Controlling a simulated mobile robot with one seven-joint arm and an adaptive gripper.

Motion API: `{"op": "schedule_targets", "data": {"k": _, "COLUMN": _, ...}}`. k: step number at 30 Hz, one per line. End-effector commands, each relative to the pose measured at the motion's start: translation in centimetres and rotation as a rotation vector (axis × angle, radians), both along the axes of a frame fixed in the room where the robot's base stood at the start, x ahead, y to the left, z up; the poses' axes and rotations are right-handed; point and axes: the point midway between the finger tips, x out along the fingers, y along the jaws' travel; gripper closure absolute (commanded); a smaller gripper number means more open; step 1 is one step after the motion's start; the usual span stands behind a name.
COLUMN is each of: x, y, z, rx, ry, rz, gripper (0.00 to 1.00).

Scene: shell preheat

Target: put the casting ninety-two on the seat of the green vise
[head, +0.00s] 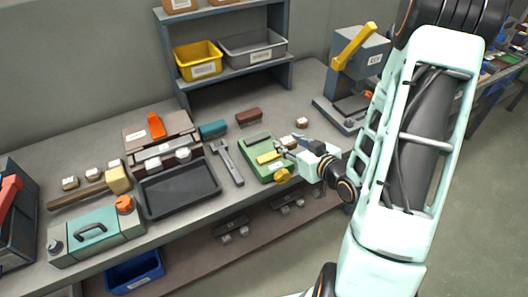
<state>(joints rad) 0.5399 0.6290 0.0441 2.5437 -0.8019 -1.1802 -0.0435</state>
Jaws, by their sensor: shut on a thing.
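The green vise (256,145) stands on the bench in the middle of the head view, with a yellow part (268,157) across it and a yellow knob (282,175) at its front. My gripper (289,144) is at the vise's right side, fingers pointing left. It is shut on a small brown casting with a pale top, mostly hidden by the fingers. I cannot read its number, nor tell whether it touches the vise. Another small pale-topped casting (302,123) sits on the bench just behind the gripper.
A dark tray (180,190), a grey fork-shaped tool (228,162), teal (213,130) and dark red (249,116) blocks lie left of and behind the vise. A press with a yellow lever (353,47) stands at back right.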

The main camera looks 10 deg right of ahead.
Motion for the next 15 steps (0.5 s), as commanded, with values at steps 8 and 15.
{"op": "schedule_targets", "data": {"k": 8, "x": 1.1, "y": 0.6, "z": -1.1, "rx": -0.003, "ry": -0.006, "rz": 0.000, "gripper": 0.90}}
{"op": "schedule_targets", "data": {"k": 15, "x": 6.6, "y": 2.8, "z": -3.4, "rx": 0.001, "ry": -0.001, "rz": 0.003, "gripper": 0.90}}
